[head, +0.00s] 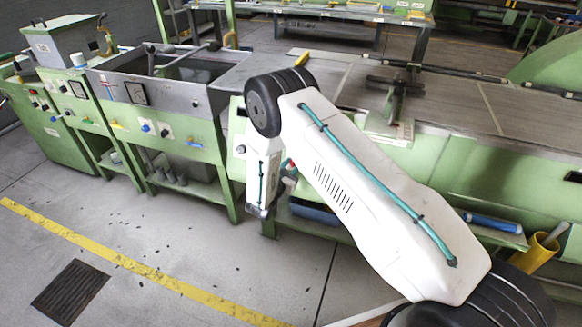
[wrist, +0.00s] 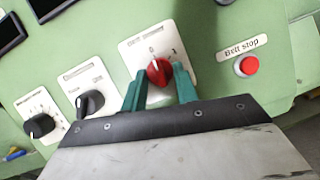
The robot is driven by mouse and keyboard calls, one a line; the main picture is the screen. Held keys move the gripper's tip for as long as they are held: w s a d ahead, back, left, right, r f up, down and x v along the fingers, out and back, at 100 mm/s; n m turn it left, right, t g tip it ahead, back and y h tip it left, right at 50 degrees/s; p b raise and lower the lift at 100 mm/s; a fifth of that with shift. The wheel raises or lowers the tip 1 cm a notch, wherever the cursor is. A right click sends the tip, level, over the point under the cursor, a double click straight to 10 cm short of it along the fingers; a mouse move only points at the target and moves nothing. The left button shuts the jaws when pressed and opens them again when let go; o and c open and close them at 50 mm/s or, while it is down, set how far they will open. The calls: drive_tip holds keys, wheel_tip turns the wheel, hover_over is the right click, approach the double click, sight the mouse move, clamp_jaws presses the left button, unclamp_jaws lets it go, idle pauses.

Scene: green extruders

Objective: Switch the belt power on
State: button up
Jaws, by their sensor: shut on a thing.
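A red rotary knob (wrist: 158,72) sits on a white plate (wrist: 136,50) marked 0 and 1 on a green panel in the wrist view. My gripper (wrist: 160,86) has its two green fingers shut on this knob, one on each side. A pale mark on the knob points up, roughly toward the 0. The plate's lower part is hidden by the fingers. In the head view my arm reaches down to the green machine front, and the knob is too small or hidden to make out.
A red button (wrist: 246,66) labelled "Belt stop" is to the right of the knob. Two black knobs (wrist: 90,103) (wrist: 40,126) are to its left. Green machines with a sink-like trough (head: 180,90) stand to the left in the head view.

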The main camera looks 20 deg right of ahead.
drive_tip(key=shift+m, duration=0.4)
drive_tip(key=m+g, duration=0.1)
drive_tip(key=m, duration=0.2)
drive_tip(key=m+g+h, duration=0.1)
drive_tip(key=m+g, duration=0.1)
drive_tip(key=m, duration=0.2)
drive_tip(key=shift+w+a+r, duration=0.15)
drive_tip(key=shift+w, duration=0.05)
drive_tip(key=m+g, duration=0.1)
drive_tip(key=m, duration=0.2)
drive_tip(key=m+g, duration=0.1)
drive_tip(key=m, duration=0.2)
drive_tip(key=shift+w+r, duration=0.1)
drive_tip(key=shift+r, duration=0.1)
drive_tip(key=shift+g+y, duration=0.3)
drive_tip(key=o, duration=1)
drive_tip(key=shift+c, duration=0.2)
